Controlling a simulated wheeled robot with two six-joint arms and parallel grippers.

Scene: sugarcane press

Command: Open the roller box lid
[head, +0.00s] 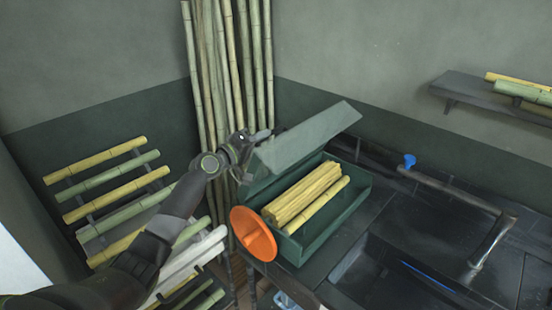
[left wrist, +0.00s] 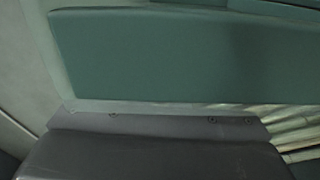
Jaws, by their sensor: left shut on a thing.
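The green roller box (head: 340,212) stands on the dark counter with its top open. Its lid (head: 310,135) is raised and tilted up along the back left side. Yellow cane pieces (head: 305,193) lie inside the box. My left gripper (head: 258,137) is at the left end of the raised lid, shut on the lid; its fingertips are partly hidden. In the left wrist view the teal lid panel (left wrist: 180,55) fills the upper part, with cane (left wrist: 295,125) at the lower right. My right gripper is not in view.
An orange disc-shaped part (head: 253,233) is at the box's front left. A sink with a tap (head: 490,240) and a blue knob (head: 409,160) are to the right. Racked cane (head: 95,158) is at left, tall canes (head: 222,60) stand behind, and a shelf (head: 480,95) hangs at right.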

